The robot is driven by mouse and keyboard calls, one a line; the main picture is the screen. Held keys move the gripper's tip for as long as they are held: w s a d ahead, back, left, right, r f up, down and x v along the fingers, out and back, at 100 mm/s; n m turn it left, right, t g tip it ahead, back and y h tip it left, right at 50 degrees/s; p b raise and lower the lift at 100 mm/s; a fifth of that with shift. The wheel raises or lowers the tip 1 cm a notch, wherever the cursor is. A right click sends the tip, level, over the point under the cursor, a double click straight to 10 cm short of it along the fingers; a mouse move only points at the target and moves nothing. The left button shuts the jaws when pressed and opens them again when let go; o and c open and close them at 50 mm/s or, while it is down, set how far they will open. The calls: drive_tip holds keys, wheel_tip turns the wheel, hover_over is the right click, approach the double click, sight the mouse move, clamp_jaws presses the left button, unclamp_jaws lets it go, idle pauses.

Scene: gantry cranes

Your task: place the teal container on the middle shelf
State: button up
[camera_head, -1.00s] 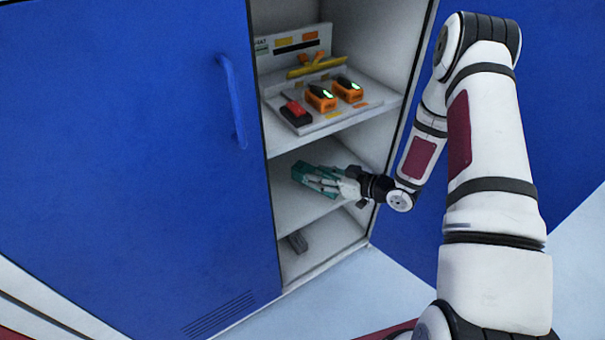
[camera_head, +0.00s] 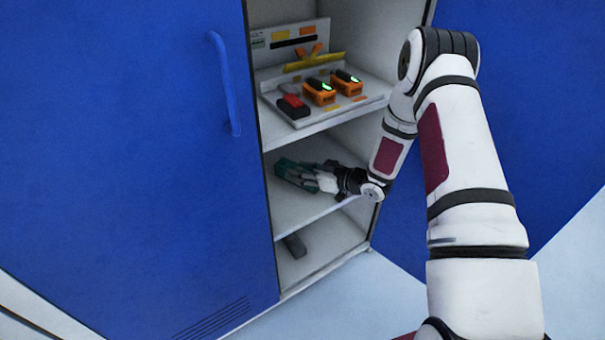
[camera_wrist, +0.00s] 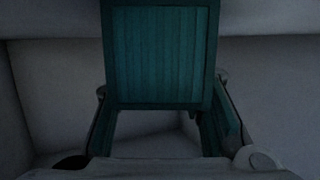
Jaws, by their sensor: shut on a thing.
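The teal container (camera_head: 292,172) is inside the cabinet, over the middle shelf (camera_head: 292,214). My gripper (camera_head: 308,177) is shut on it, reaching in from the right. I cannot tell whether the container touches the shelf. In the wrist view the container (camera_wrist: 160,55) fills the upper middle, with a ribbed teal face and finger pads at its sides. My gripper's fingers (camera_wrist: 165,125) are on both sides of it. Part of the container is hidden by my gripper in the head view.
The upper shelf (camera_head: 325,122) holds orange devices (camera_head: 333,88), a red-and-black item (camera_head: 293,105) and a panel. A dark grey block (camera_head: 294,246) lies on the bottom shelf. The blue door (camera_head: 120,150) with its handle (camera_head: 224,85) stands left; a blue panel is right.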

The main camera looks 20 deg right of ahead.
drive_tip(key=shift+s+f+b, duration=0.15)
drive_tip(key=shift+f+b, duration=0.4)
drive_tip(key=shift+f, duration=0.05)
drive_tip(key=o, duration=1.2)
drive_tip(key=shift+d, duration=0.1)
drive_tip(key=shift+o, duration=0.2)
drive_tip(key=shift+r+p, duration=0.45)
drive_tip(key=shift+p, duration=0.1)
drive_tip(key=p+v, duration=0.1)
drive_tip(key=v, duration=0.2)
drive_tip(key=p+v, duration=0.1)
drive_tip(key=v, duration=0.3)
drive_tip(key=p+v, duration=0.1)
drive_tip(key=v, duration=0.2)
drive_tip(key=shift+s+d+r+p, duration=0.1)
drive_tip(key=shift+d+r+p, duration=0.1)
drive_tip(key=shift+r+p, duration=0.15)
drive_tip(key=shift+s+d+r, duration=0.15)
drive_tip(key=shift+s+d, duration=0.2)
drive_tip(key=shift+s, duration=0.15)
